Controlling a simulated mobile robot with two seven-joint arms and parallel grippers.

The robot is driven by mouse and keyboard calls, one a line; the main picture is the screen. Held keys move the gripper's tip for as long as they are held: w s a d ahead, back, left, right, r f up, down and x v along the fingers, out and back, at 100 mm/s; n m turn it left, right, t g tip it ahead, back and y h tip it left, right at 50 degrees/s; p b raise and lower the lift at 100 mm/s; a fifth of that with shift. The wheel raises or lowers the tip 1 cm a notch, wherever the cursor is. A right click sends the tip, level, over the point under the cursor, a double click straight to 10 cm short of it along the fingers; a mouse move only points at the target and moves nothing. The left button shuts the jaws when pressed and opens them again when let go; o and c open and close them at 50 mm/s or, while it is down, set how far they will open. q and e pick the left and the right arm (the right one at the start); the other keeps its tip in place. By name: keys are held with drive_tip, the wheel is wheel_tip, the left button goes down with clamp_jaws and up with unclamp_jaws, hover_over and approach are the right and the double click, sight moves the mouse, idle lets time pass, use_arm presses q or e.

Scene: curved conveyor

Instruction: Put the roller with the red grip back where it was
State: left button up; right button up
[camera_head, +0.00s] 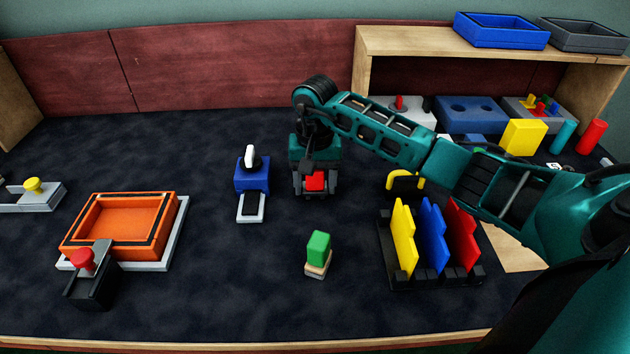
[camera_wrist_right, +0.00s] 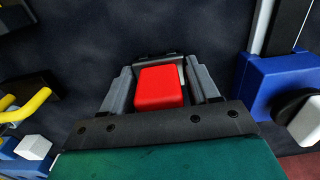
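My right gripper (camera_head: 315,186) points down over the dark mat in the middle of the head view. A red block-shaped grip (camera_head: 315,181) is between its fingers. It also shows in the right wrist view (camera_wrist_right: 160,88), with a finger close on each side. Whether the fingers press on it cannot be made out. Dark parts lie around the red grip, but a roller itself is mostly hidden. A black piece with a red knob (camera_head: 83,260) stands at the front left, by an orange tray (camera_head: 66,243). My left gripper is not in view.
A blue device with a white knob (camera_head: 252,175) stands left of my right gripper. A green-topped block (camera_head: 318,246) stands in front of it. A rack with yellow, blue and red plates (camera_head: 435,240) and a yellow handle (camera_head: 406,178) are to the right.

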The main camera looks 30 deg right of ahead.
drive_tip(key=o, duration=0.4)
drive_tip(key=shift+c, duration=0.2)
wheel_tip(320, 180, up, 12)
drive_tip(key=shift+r+p, duration=0.2)
drive_tip(key=shift+p, duration=0.65)
